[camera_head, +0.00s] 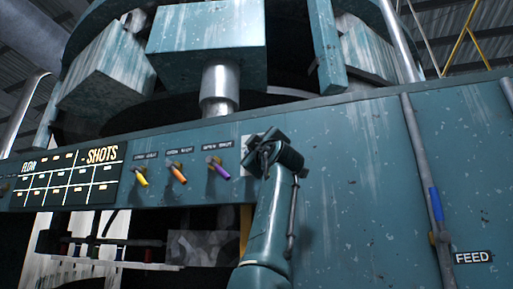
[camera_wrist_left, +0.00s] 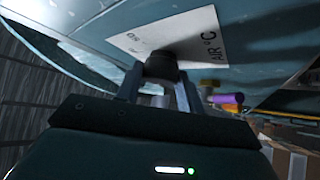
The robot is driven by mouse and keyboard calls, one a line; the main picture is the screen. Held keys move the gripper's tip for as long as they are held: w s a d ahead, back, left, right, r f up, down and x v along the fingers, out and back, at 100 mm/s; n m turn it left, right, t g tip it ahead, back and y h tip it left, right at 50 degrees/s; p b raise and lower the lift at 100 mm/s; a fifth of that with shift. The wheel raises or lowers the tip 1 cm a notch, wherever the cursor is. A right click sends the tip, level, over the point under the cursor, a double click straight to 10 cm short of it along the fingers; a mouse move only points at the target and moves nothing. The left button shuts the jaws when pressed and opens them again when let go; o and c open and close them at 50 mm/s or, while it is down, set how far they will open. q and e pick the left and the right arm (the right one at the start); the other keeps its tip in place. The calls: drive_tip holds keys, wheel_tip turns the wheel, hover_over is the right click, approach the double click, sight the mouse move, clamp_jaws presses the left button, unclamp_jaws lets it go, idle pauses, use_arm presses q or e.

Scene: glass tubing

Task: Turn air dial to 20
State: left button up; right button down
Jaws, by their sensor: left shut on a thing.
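The air dial (camera_wrist_left: 161,67) is a dark round knob on a white plate (camera_wrist_left: 203,42) in the left wrist view. The plate reads "AIR °C" and has other small marks that I cannot read clearly. My left gripper (camera_wrist_left: 159,88) is shut on the dial, one finger on each side of it. In the head view my left gripper (camera_head: 267,153) is against the teal panel and hides the dial. Only a pale edge of the plate (camera_head: 246,158) shows there. The dial's pointer and setting cannot be read. My right gripper is in neither view.
Left of the gripper on the panel are a purple lever (camera_head: 219,169), an orange lever (camera_head: 178,173) and a yellow lever (camera_head: 141,178). A "FLOW SHOTS" board (camera_head: 69,180) is further left. A blue-handled lever (camera_head: 436,204) and a FEED label (camera_head: 473,257) are at right.

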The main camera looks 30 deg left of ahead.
use_arm(q)
drive_tip(key=o, duration=1)
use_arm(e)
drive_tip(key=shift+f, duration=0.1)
use_arm(q)
drive_tip(key=b+v, duration=0.7)
drive_tip(key=v, duration=0.6)
drive_tip(key=shift+s, duration=0.1)
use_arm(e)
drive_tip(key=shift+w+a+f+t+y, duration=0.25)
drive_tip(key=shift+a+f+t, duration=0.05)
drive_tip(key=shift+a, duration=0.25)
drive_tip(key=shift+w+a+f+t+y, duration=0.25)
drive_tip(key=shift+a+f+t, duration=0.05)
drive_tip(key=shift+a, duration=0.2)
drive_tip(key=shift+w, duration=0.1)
